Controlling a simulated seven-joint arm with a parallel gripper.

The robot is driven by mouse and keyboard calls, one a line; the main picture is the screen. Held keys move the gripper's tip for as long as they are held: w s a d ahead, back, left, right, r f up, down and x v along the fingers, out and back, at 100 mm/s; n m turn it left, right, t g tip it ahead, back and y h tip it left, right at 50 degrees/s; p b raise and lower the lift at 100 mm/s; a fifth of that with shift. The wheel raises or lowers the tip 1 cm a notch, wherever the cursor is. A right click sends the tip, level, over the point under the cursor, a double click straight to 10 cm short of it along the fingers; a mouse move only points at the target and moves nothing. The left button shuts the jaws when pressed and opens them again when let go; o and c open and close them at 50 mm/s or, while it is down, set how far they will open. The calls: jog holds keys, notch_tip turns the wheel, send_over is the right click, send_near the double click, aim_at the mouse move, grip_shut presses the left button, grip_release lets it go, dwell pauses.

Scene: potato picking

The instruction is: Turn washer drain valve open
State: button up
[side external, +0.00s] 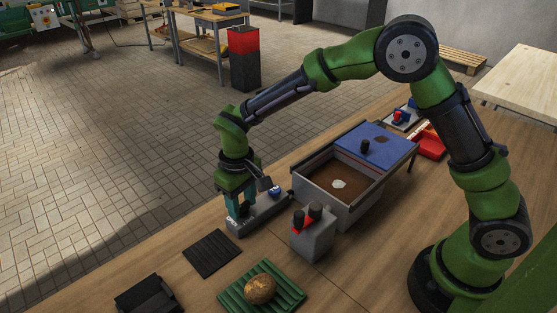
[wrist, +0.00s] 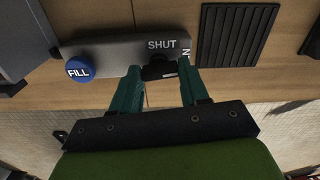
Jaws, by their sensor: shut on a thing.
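The valve panel (side external: 258,216) is a low grey block beside the washer (side external: 335,203), a grey tub of brown water with a pale lump in it. In the wrist view the panel (wrist: 115,52) has a blue FILL button (wrist: 79,68), the word SHUT and a partly hidden label ending in N. My gripper (side external: 240,219) points down at the panel's near end. In the wrist view my gripper (wrist: 159,68) is shut on the black valve handle (wrist: 158,73), with a green finger on each side. The handle's exact angle is hard to tell.
A grey box with two dark-topped red-based knobs (side external: 312,237) stands close to the panel. A blue lid (side external: 372,147) covers the washer's far part. A potato (side external: 260,289) lies on a green ribbed mat (side external: 292,294). A black ribbed mat (side external: 211,254) lies nearby.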

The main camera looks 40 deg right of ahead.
aim_at(242, 205)
jog(key=shift+r+m, duration=0.1)
jog(key=shift+m, duration=0.6)
jog(key=o, duration=1.1)
jog(key=shift+c, duration=0.2)
notch_tip(242, 205, up, 17)
